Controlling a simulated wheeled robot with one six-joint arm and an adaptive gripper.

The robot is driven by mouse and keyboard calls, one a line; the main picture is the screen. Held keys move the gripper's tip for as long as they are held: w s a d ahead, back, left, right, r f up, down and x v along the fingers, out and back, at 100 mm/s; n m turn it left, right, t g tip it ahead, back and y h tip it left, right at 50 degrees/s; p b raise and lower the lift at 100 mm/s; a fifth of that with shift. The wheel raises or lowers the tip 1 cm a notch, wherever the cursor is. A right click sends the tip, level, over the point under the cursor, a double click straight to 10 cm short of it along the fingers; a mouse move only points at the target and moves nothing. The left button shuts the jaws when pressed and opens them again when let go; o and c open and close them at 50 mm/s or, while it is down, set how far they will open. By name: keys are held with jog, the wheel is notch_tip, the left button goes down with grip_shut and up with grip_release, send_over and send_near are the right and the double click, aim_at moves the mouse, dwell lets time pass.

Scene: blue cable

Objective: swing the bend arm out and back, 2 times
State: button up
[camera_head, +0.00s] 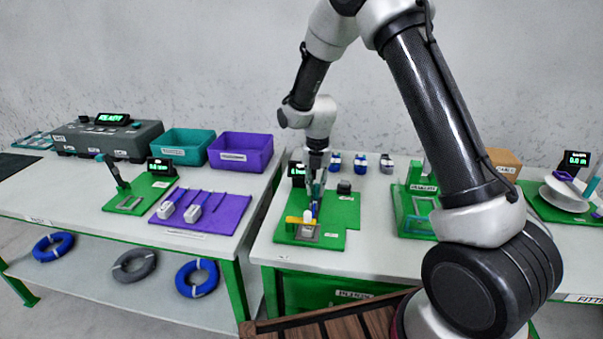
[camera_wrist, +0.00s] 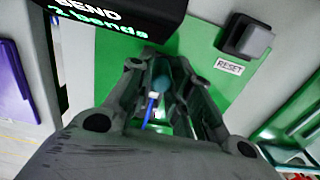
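The bend station has a green base (camera_head: 340,216) on the middle table. A yellow part (camera_head: 293,220) and a small white block (camera_head: 308,217) sit on it, with a bit of blue cable (camera_head: 314,208) upright beside them. My gripper (camera_head: 314,198) points down over the station. In the wrist view, a teal rounded part (camera_wrist: 163,84), perhaps the bend arm's handle, lies between my fingers. Whether the fingers touch it is unclear. The blue cable (camera_wrist: 149,108) with a white end also shows between them. The bend arm's swing angle is mostly hidden.
The bend display (camera_wrist: 105,18) reads 2 bends; it stands at the station's back left. A dark reset button (camera_wrist: 246,40) is at the back right. A green stand (camera_head: 415,212) is to the right. Purple and teal bins stand on the left table.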

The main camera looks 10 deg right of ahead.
jog(key=o, duration=0.4)
jog(key=shift+r, duration=4.05)
